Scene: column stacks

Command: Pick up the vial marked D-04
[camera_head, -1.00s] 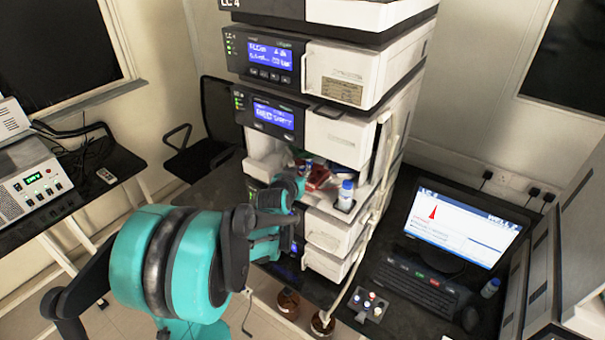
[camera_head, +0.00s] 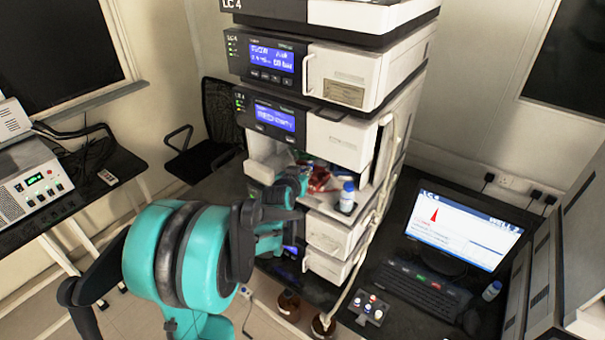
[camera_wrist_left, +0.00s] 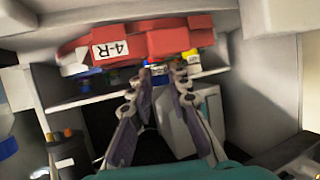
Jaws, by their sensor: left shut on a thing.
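My left gripper (camera_wrist_left: 162,76) is shut on a small vial (camera_wrist_left: 161,79) in the left wrist view. The vial shows between the fingertips, and its marking is too small to read. A red rack (camera_wrist_left: 125,42) with a white label reading "4-R" lies just above the fingertips in that picture, with other vials along its edge. In the head view the left gripper (camera_head: 298,186) reaches into the open bay of the instrument stack, and the fingertips and vial are hard to make out. The red rack (camera_head: 319,177) shows behind it. My right gripper is not in view.
A blue-capped bottle (camera_head: 346,197) stands to the right of the gripper at the bay's front. The bay's side walls (camera_wrist_left: 262,75) are close on both sides. A small block with several vials (camera_head: 370,308) sits on the bench before the keyboard (camera_head: 415,287).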

